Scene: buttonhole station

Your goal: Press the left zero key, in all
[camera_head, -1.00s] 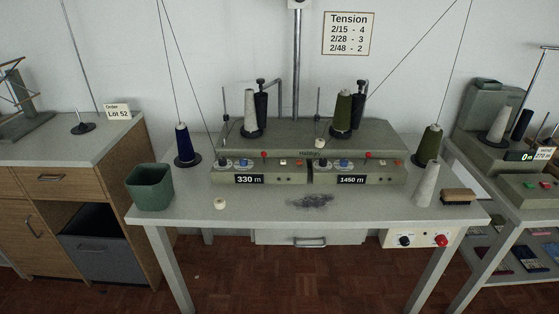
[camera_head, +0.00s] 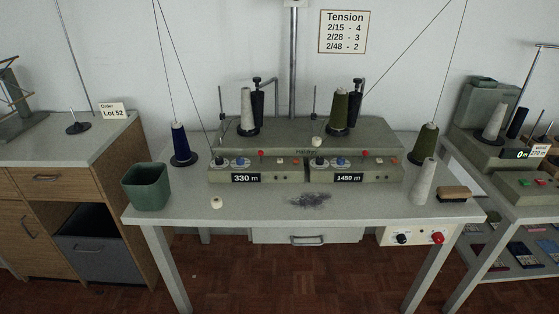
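The winding machine (camera_head: 350,147) stands on the grey table. Its left front panel carries a display reading 330 m (camera_head: 246,178), a red button (camera_head: 261,153), a blue knob (camera_head: 240,162) and a small light key (camera_head: 279,162). Its right panel carries a display reading 1450 m (camera_head: 348,177), a red button (camera_head: 362,153) and a red-orange key (camera_head: 393,161). Labels on the keys are too small to read, so I cannot tell which is the left zero key. Neither of my grippers shows.
A green bin (camera_head: 147,188) stands at the table's left end. A grey cone (camera_head: 424,182) and a brush (camera_head: 453,194) are at the right. A small white ring (camera_head: 216,202) and dark lint (camera_head: 310,200) lie in front of the machine. Threads run up from the navy cone (camera_head: 181,143) and olive cone (camera_head: 426,141).

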